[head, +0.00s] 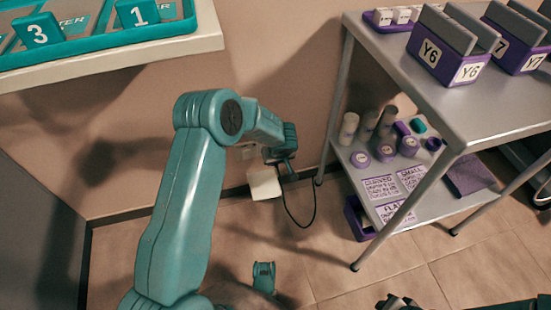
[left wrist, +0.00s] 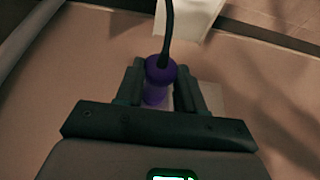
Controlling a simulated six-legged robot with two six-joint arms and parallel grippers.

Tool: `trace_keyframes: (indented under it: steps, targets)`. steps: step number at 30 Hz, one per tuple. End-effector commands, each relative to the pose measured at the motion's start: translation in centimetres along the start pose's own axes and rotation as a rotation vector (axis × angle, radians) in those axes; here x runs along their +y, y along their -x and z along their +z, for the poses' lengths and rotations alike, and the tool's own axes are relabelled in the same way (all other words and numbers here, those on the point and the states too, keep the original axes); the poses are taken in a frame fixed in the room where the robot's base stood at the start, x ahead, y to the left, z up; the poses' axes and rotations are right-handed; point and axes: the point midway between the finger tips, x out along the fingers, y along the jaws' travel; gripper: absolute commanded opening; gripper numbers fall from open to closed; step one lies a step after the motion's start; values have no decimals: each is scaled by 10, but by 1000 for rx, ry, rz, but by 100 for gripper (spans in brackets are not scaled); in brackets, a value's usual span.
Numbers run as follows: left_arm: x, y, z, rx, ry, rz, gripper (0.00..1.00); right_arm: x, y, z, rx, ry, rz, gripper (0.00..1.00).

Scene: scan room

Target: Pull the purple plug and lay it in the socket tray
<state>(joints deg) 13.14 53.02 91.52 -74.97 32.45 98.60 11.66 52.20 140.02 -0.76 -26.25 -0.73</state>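In the head view my left gripper (head: 282,158) is at the wall, and the plug is hidden there. A white tray-like piece (head: 264,183), probably the socket tray, is on the wall just below; it also shows in the left wrist view (left wrist: 190,14). My right gripper (head: 396,301) is partly cut off at the bottom.
A dark cord (head: 314,212) loops down beside the white piece. A grey metal cart (head: 470,110) stands at right, with purple Y6 bins (head: 448,65) on top and bottles and cards below. A shelf (head: 110,62) with teal numbered trays is at upper left. Tiled floor between is clear.

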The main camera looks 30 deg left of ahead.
Motion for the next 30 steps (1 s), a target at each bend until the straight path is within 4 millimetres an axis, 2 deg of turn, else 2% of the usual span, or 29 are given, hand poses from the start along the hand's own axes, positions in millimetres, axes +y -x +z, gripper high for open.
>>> trace_keyframes:
  steps: [30]
  targets:
    - [0,12,27,0,-1,0,7,0,0,0,0,0,0,0]
